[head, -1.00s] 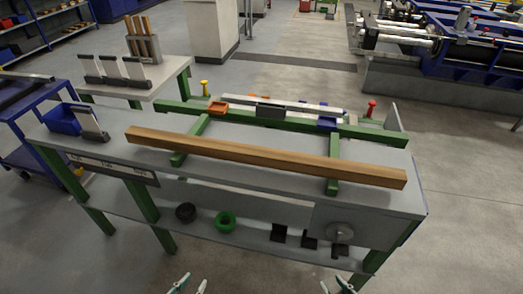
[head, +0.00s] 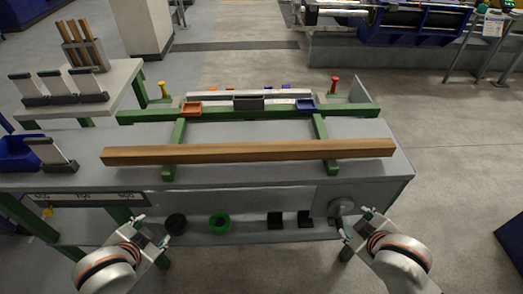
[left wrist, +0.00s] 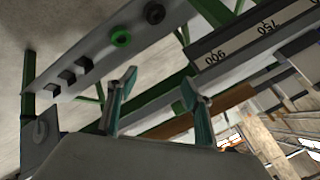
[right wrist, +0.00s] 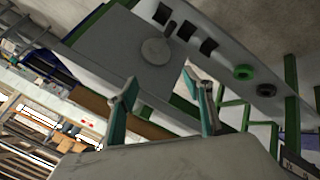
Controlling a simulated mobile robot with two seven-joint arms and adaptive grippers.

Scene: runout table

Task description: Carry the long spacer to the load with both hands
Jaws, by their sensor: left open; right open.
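The long spacer, a brown wooden beam (head: 250,152), lies across two green cross rails on the grey table. Part of it also shows in the left wrist view (left wrist: 228,104) and the right wrist view (right wrist: 92,101). Behind it, a pale metal bar (head: 215,105) lies along the green back rail; I cannot tell whether this is the load. My left gripper (head: 153,230) is open and empty in front of the table, near the beam's left part. My right gripper (head: 355,224) is open and empty in front of the table, near its right part. Both are apart from the beam.
A side table (head: 120,82) stands back left. Open floor lies to the right.

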